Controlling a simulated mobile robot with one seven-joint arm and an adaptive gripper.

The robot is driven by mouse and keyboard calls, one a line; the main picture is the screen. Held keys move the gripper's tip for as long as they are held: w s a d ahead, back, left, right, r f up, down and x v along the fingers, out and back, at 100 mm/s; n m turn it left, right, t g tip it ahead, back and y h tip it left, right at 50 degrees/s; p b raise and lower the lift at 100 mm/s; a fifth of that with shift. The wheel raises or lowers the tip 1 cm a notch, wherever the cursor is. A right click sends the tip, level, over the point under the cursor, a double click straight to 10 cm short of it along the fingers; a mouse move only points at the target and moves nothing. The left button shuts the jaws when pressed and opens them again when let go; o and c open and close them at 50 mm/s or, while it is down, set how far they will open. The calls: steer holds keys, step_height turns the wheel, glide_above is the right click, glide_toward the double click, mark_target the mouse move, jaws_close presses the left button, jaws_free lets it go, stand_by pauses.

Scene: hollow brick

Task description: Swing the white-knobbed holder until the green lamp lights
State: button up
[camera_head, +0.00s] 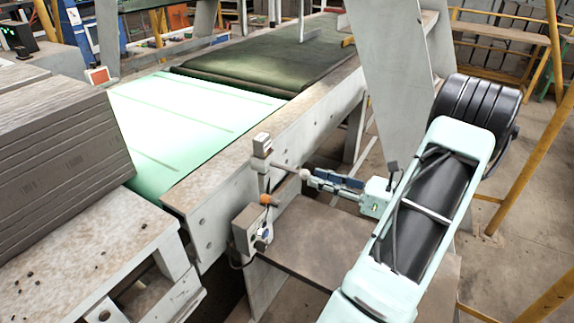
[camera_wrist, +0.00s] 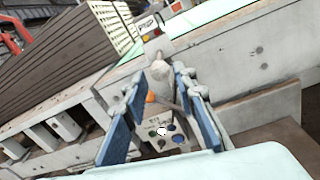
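The white-knobbed holder (camera_head: 288,169) is a short rod ending in a pale round knob (camera_head: 304,174), reaching out from a post beside the conveyor. In the wrist view the knob (camera_wrist: 160,69) sits between my two fingertips, with a gap on each side. My gripper (camera_head: 311,179) has blue finger pads and is open around or just short of the knob; the exact depth is unclear. A small grey sensor head (camera_head: 262,145) tops the post. A control box (camera_wrist: 172,135) with several round buttons or lamps shows between my fingers; I cannot tell whether a green lamp there is lit.
An orange knob (camera_head: 268,199) on a second lever sits just below the holder. The conveyor's pale green belt (camera_head: 180,125) and metal side rail (camera_head: 320,100) run behind. Stacked grey bricks (camera_head: 60,130) stand at left. A flat brown plate (camera_head: 330,238) lies under my gripper.

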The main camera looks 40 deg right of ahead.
steer(key=p, duration=0.2)
glide_toward(271, 164)
steer(key=x, duration=0.5)
steer(key=shift+w+d+f, duration=0.1)
steer(key=shift+d+f, duration=0.1)
jaws_close()
